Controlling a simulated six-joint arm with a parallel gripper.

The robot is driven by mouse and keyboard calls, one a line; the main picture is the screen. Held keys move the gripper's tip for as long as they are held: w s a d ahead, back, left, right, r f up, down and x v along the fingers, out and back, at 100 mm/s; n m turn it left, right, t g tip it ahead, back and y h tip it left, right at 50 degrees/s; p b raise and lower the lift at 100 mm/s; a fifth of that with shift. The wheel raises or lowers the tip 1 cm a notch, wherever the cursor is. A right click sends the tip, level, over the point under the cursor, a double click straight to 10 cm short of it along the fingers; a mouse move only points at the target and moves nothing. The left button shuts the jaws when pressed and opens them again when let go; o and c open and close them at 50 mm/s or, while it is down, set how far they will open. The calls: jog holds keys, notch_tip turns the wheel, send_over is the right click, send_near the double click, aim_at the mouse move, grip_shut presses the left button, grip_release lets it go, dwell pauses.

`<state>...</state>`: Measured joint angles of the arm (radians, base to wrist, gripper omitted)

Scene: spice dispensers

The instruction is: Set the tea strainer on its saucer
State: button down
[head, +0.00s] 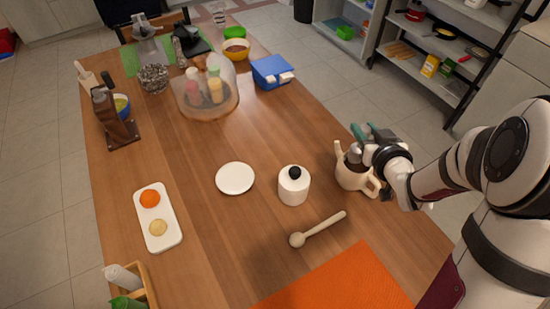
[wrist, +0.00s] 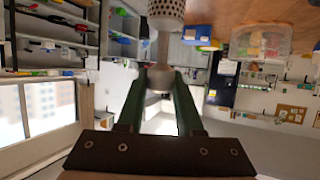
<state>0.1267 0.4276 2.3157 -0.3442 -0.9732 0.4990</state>
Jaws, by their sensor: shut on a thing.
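The tea strainer, a grey perforated cylinder (wrist: 167,10) with a stem and round knob, shows at the top middle of the wrist view. My gripper (wrist: 160,75) has its green fingers shut on the knob. In the head view my gripper (head: 371,136) is at the right, over the cream teapot (head: 355,180), with the dark grey strainer (head: 355,154) at the pot's mouth. I cannot tell whether its lower end is inside the pot. A white round saucer (head: 235,178) lies empty on the table, left of the pot.
A white jar with a black knob (head: 293,188) stands between saucer and teapot. A wooden spoon (head: 318,229) and an orange mat (head: 340,282) lie in front. A white tray (head: 158,230) is at left. A clear-domed holder (head: 208,95) and blue box (head: 270,71) stand behind.

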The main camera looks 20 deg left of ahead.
jog(key=s+a+r+n+g+y, duration=0.1)
jog(key=s+a+n+g+y, duration=0.15)
jog(key=a, duration=0.75)
jog(key=s+a+r+n+g+y, duration=0.15)
jog(key=s+a, duration=0.25)
jog(key=a, duration=0.6)
jog(key=s+a+f+t, duration=0.1)
jog(key=a+f, duration=0.9)
jog(key=f, duration=0.1)
jog(key=shift+s+a+f+n+y, duration=0.15)
jog(key=shift+s+a+n+y, duration=0.15)
jog(key=shift+s+y, duration=0.1)
jog(key=shift+f, duration=0.1)
jog(key=c, duration=0.6)
grip_release()
jog(key=shift+o, duration=0.2)
